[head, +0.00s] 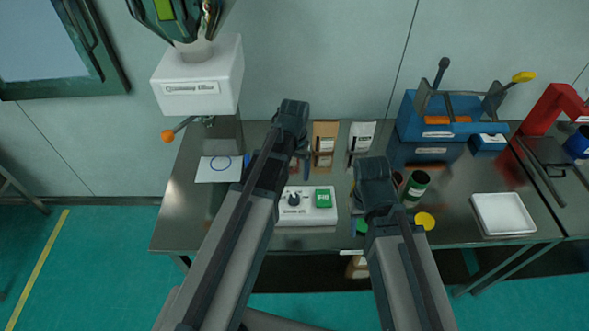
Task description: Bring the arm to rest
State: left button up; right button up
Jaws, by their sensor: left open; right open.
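My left arm reaches up from the bottom of the head view, and its dark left gripper (306,166) hangs over the steel table, left of two small bags. My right gripper (362,222) is lower and further right, close to the front part of the table, beside a green can (415,187). Both grippers are open, and I see nothing held in them. Their fingertips are partly hidden by my own wrists and arm links.
A control box (293,213) with a knob and green switch stands between my arms. A brown bag (325,140) and a white bag (361,136) stand behind. A blue machine (421,115), a white tray (503,214) and a white hopper unit (197,80) flank them.

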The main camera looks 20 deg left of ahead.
pick_arm(q)
jog(key=s+d+f+m+b, duration=0.1)
jog(key=s+d+f+b, duration=0.1)
jog(key=s+d, duration=0.3)
jog(key=s+d+f+m+y+b, duration=0.1)
jog(key=s+d+f+b, duration=0.1)
jog(key=s+d, duration=0.3)
jog(key=s, duration=0.4)
jog(key=shift+s+d+f+m, duration=0.15)
jog(key=shift+s+d+m, duration=0.1)
jog(key=shift+s+m, duration=0.05)
